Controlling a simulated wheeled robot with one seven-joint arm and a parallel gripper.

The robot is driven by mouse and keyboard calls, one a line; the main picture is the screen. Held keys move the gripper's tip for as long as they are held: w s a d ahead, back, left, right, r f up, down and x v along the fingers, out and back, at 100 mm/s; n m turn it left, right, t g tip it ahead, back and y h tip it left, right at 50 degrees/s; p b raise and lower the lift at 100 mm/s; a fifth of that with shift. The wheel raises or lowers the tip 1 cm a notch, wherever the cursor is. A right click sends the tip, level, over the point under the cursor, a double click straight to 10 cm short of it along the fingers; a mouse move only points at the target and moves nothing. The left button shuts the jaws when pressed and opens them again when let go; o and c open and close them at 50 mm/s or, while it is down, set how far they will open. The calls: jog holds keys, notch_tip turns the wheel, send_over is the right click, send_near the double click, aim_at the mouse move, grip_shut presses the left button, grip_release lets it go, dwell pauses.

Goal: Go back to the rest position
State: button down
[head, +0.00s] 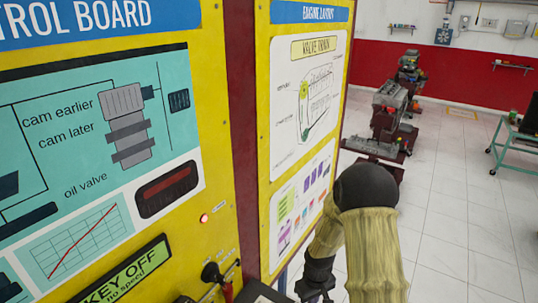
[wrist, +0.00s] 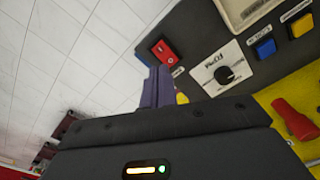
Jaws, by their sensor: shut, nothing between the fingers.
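My gripper (wrist: 157,86) shows in the wrist view as two dark purple fingers set close together, shut and empty. Its tips are near the edge of a dark grey control box, close to a red rocker switch (wrist: 165,52). I cannot tell how far apart the tips and the box are. In the head view my arm, with a tan sleeve and a black joint, stands in front of the yellow boards at lower right of centre. I cannot make out the fingers there.
A black knob (wrist: 226,74), a blue button (wrist: 265,47) and a red handle (wrist: 293,118) are on the panel. The yellow control board (head: 216,120) fills the left of the head view. Engine stands (head: 388,118) and a green cart (head: 512,145) stand behind. White tiled floor (head: 455,215) is clear at right.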

jog(key=s+r+m+t+b, duration=0.2)
jog(key=s+r+m+b, duration=0.1)
jog(key=s+r, duration=1.1)
jog(key=shift+r+m+t, duration=0.3)
jog(key=shift+r+m, duration=0.5)
jog(key=shift+r, duration=0.15)
